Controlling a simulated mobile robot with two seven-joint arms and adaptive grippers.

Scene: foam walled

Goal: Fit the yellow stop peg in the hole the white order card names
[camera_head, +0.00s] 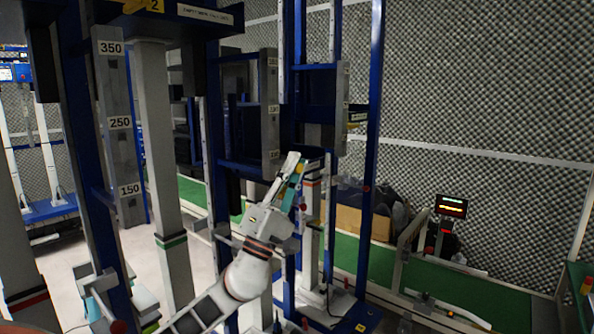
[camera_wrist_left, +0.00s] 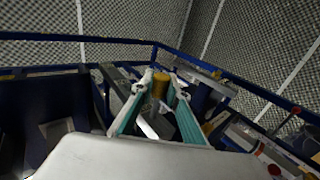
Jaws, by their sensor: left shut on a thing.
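The yellow peg (camera_wrist_left: 160,84) stands between the fingertips of my left gripper (camera_wrist_left: 161,92) in the left wrist view. My left gripper (camera_head: 290,172) shows in the middle of the head view, shut on the peg and pointing up towards a blue frame. In the head view the peg is mostly hidden by the fingers. A grey upright (camera_head: 119,125) at the left carries white number labels 350, 250 and 150. Another grey upright (camera_head: 270,105) behind my gripper has labels too small to read surely. I cannot make out the order card or its hole. My right gripper is not in view.
Blue posts (camera_head: 369,130) and a pale column (camera_head: 160,150) stand close around my left arm. A white text strip (camera_head: 205,14) is on the beam above. A lit display (camera_head: 451,206) stands at the right, over green floor. Foam walls close the back.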

